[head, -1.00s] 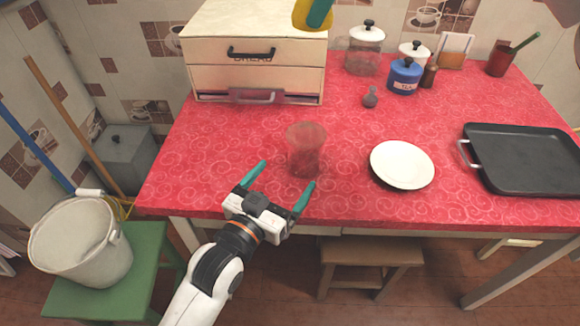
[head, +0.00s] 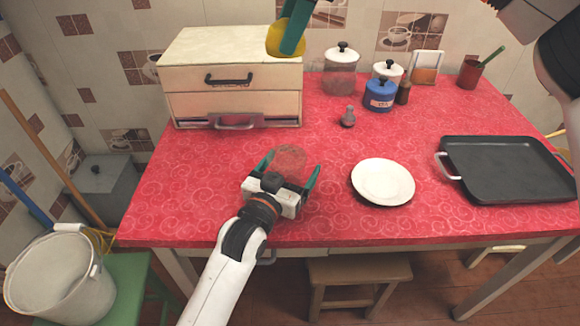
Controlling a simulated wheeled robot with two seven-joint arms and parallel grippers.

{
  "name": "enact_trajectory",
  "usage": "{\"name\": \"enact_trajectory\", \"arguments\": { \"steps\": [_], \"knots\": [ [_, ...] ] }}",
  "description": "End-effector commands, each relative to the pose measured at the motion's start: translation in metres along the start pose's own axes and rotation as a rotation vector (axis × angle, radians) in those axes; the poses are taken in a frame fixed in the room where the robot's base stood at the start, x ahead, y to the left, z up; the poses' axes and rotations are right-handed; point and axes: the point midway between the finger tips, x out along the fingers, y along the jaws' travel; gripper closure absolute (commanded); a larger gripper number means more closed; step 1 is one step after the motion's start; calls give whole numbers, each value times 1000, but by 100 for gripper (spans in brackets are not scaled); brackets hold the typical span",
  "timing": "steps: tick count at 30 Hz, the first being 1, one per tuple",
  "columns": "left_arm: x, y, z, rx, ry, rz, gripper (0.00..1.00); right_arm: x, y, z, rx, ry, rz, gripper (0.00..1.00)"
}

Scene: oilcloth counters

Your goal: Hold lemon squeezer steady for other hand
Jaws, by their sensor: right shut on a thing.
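The yellow lemon squeezer (head: 274,42) shows only in part at the top edge of the head view. My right gripper (head: 290,40) is shut on it, with teal fingers against it; the rest of that gripper is out of view. My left gripper (head: 290,172) is open low over the table. Its teal fingers stand on either side of a clear glass (head: 288,160), whose lower part is hidden by the gripper. I cannot tell whether the fingers touch the glass.
A white plate (head: 383,181) and a black tray (head: 515,165) lie to the right on the red table (head: 330,215). The middle is clear.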

Motion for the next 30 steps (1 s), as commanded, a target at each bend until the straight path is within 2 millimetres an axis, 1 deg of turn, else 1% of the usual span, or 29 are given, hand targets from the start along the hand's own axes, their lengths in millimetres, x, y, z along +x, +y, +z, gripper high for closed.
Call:
{"name": "enact_trajectory", "arguments": {
  "steps": [2, 3, 8, 12, 13, 16, 19, 24, 27, 30],
  "knots": [
    [0, 0, 0, 0, 0, 0, 10, 0, 0, 0, 0, 0, 0, 67],
    [0, 0, 0, 0, -1, 0, 13, 0, 0, 0, 0, 0, 0, 67],
    [0, 0, 0, 0, -1, 0, 39, 0, 0, 0, 0, 0, 0, 67],
    [0, 0, 0, 0, -1, 0, 62, 0, 0, 0, 0, 0, 0, 67],
    [0, 0, 0, 0, -1, 0, 66, 0, 0, 0, 0, 0, 0, 67],
    [0, 0, 0, 0, -1, 0, 66, 4, 0, -2, 1, 1, 2, 67],
    [0, 0, 0, 0, -1, 0, 66, 21, -3, -10, 5, 2, 4, 67],
    [0, 0, 0, 0, -1, 0, 66, 72, -5, -32, 7, 5, 8, 67],
    [0, 0, 0, 0, -1, 0, 66, 98, -3, -42, 6, 2, 7, 67],
    [0, 0, 0, 0, -1, 0, 66, 116, -1, -49, 3, -1, 6, 67]
  ]
}}
